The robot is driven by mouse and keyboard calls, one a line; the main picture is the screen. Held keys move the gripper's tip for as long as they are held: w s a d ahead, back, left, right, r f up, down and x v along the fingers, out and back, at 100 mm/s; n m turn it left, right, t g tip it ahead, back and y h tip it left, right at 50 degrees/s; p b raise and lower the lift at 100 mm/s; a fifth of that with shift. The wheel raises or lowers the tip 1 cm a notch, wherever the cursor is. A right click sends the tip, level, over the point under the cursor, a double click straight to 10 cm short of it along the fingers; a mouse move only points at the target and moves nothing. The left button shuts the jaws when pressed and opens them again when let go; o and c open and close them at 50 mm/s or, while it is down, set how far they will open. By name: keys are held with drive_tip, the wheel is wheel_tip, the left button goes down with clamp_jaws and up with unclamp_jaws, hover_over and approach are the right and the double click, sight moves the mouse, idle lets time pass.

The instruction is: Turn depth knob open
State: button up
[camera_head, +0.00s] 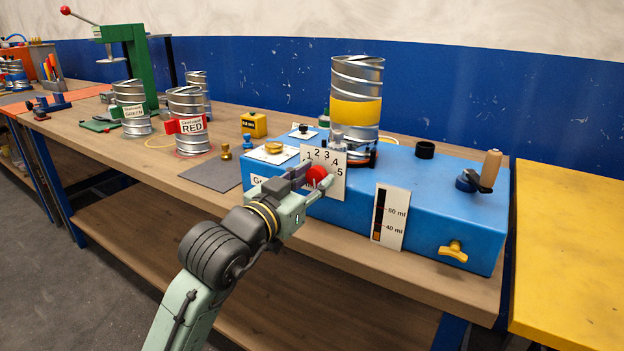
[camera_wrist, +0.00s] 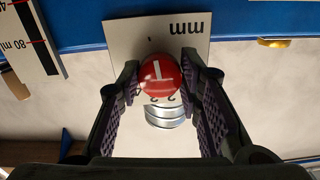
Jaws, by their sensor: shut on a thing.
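The depth knob is a round red knob (camera_head: 317,176) on the front of a blue machine (camera_head: 430,216), in front of a white dial plate (camera_head: 335,158) numbered 1 to 5. In the wrist view the red knob (camera_wrist: 160,75) carries a white mark on its face, and the plate (camera_wrist: 125,35) reads "mm" upside down. My gripper (camera_head: 312,181) reaches the knob from the front left. In the wrist view my gripper's (camera_wrist: 160,82) two padded fingers are closed on either side of the knob. The fingers cover part of the dial in the head view.
A spiral duct piece with a yellow band (camera_head: 356,112) stands on the machine. A yellow valve handle (camera_head: 453,251), a ml gauge (camera_head: 390,216) and a wooden-handled crank (camera_head: 489,170) are to the right. Labelled duct pieces (camera_head: 189,125) stand on the bench at left.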

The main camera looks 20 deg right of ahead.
idle(0.4)
drive_tip(key=o, duration=1.2)
drive_tip(key=shift+c, duration=0.2)
drive_tip(key=v, duration=1.2)
drive_tip(key=shift+s, duration=0.1)
